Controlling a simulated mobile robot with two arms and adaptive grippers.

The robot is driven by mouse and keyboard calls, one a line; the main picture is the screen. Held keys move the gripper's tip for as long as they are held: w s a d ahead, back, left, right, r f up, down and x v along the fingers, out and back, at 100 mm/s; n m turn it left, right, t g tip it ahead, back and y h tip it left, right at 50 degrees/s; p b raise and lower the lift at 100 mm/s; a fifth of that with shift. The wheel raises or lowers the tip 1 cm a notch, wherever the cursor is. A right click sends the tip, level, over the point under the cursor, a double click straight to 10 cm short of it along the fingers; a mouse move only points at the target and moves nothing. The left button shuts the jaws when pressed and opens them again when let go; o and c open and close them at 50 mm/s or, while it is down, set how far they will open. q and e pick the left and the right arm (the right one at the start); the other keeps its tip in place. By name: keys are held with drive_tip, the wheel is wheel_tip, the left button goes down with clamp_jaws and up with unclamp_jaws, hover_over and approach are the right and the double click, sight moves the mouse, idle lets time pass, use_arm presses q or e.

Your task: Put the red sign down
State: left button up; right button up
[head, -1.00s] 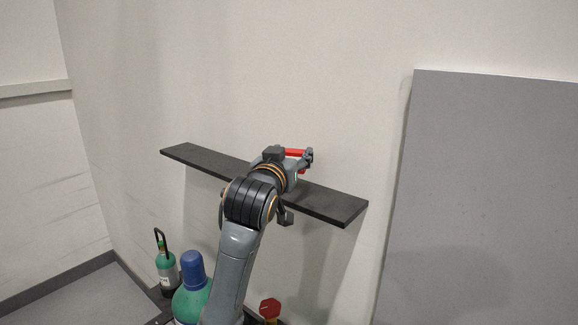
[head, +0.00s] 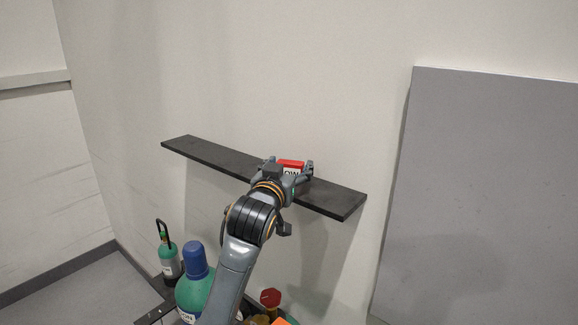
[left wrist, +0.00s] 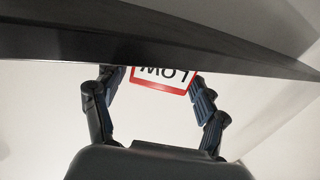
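My left gripper (head: 290,170) is at the dark shelf (head: 210,157), with one finger on each side of the sign. In the left wrist view the sign (left wrist: 162,78) appears upside down, its side edges against the fingertips of my left gripper (left wrist: 160,80). The sign meets the shelf's edge (left wrist: 160,50) in that view; whether it rests on the shelf is hard to tell. My right gripper is out of view.
The shelf is bare on both sides of my gripper, with the wall close behind. Below are a green cylinder with a blue cap (head: 196,262), a smaller green bottle (head: 168,256) and a red knob (head: 270,297). A grey panel (head: 480,200) stands at right.

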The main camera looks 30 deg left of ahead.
use_arm(q)
drive_tip(key=shift+r, duration=0.1)
drive_tip(key=b+v, duration=1)
drive_tip(key=v, duration=0.2)
drive_tip(key=shift+r, duration=0.1)
idle(0.3)
idle(0.4)
